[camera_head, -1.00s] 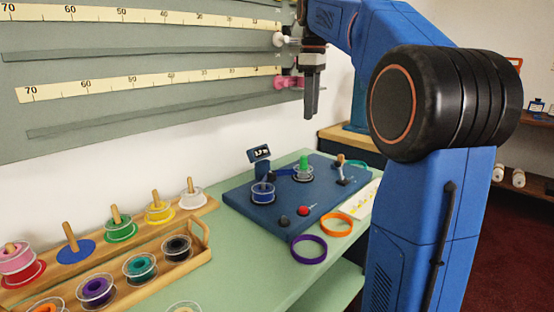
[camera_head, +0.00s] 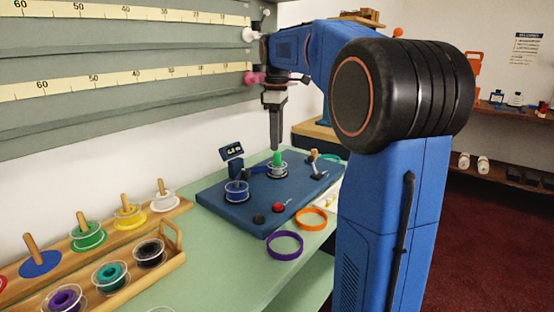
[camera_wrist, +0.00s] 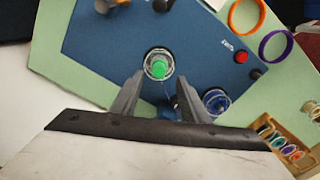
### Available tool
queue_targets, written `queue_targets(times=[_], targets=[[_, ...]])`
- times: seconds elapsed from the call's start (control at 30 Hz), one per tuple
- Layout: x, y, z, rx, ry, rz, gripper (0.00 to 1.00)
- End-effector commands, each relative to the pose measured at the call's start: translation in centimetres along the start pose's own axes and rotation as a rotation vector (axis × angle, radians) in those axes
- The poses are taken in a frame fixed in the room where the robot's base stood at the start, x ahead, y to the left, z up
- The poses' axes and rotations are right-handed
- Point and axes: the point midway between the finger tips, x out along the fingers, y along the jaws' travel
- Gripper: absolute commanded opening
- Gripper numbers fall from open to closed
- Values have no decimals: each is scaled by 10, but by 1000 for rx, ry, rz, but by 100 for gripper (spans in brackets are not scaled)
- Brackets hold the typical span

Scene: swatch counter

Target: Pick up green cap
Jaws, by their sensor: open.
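The green cap (camera_head: 277,158) stands upright on top of a clear spool on the blue board (camera_head: 222,199). In the wrist view the green cap (camera_wrist: 158,69) shows from above as a round top within the clear spool's rim. My gripper (camera_head: 276,148) points down above the board, its tips close to the cap in the head view; the exact gap is hard to tell. In the wrist view my gripper (camera_wrist: 158,90) has its two fingers spread, empty, and the cap lies just ahead of the space between them.
A blue spool (camera_head: 236,192) and a small display (camera_head: 232,152) stand on the board's left. A red button (camera_head: 279,207) is at the front and a lever (camera_head: 316,164) at the right. Purple (camera_head: 285,246) and orange (camera_head: 311,219) rings lie in front. A wooden spool rack (camera_head: 150,263) stands left.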

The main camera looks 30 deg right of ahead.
Motion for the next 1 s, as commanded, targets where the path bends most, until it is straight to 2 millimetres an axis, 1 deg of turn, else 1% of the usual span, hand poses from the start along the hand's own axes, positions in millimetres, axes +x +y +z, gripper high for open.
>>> queue_targets(times=[0.17, 0.4, 0.5, 0.6, 0.8, 0.83, 0.87, 0.9, 1.0], targets=[[10, 0, 0, 0, -1, -1, 42], [41, 2, 2, 0, -1, -2, 42], [51, 2, 1, 0, -1, -1, 42], [55, 2, 1, 0, 0, -1, 42], [56, 2, 1, 0, 0, 0, 42], [56, 2, 1, 0, 0, 0, 39], [56, 2, 1, 0, 0, 0, 32], [56, 2, 1, 0, 0, 0, 22], [56, 2, 1, 0, 0, 0, 0]])
